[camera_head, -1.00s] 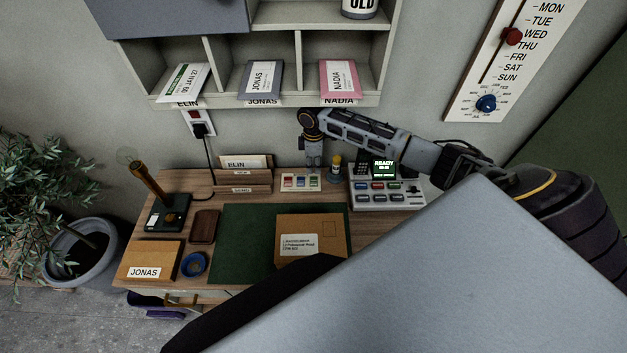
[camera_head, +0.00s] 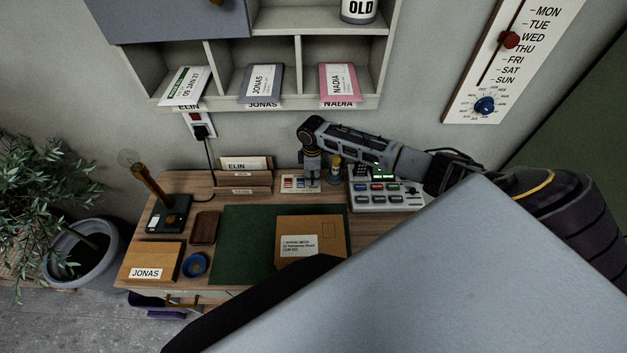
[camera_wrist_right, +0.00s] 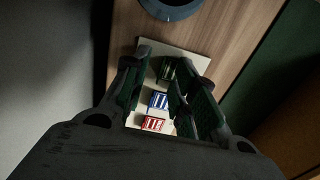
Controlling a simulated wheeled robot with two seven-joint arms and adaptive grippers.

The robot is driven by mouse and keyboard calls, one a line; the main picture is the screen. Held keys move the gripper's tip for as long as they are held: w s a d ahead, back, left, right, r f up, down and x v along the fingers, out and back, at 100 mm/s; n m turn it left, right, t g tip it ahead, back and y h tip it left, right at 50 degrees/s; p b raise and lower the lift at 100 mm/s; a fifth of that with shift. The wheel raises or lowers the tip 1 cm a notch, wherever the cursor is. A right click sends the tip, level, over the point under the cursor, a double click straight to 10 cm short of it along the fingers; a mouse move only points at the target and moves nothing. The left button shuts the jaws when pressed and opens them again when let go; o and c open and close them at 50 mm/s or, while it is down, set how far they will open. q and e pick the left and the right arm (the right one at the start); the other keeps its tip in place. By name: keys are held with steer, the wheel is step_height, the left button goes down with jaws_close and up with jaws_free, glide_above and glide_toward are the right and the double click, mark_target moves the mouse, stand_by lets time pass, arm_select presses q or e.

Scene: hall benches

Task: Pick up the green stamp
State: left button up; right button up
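The green stamp (camera_wrist_right: 168,70) sits at the far end of a pale tray (camera_wrist_right: 191,58), beyond a blue stamp (camera_wrist_right: 158,100) and a red stamp (camera_wrist_right: 153,124). My right gripper (camera_wrist_right: 165,62) is open, with its two dark fingers on either side of the green stamp. I cannot tell whether they touch it. In the head view my right gripper (camera_head: 313,180) points down over the right end of the tray and hides the green stamp. The red stamp (camera_head: 289,183) shows at the left of it. My left gripper is not in view.
A small yellow-topped bottle (camera_head: 336,163) stands close right of my gripper. A machine with coloured buttons (camera_head: 385,201) is farther right. A letter holder (camera_head: 245,181) stands left of the tray. A green mat (camera_head: 240,225) with a brown parcel (camera_head: 330,232) lies in front.

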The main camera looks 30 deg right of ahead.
steer(key=shift+f, duration=0.15)
stand_by(0.3)
jaws_close()
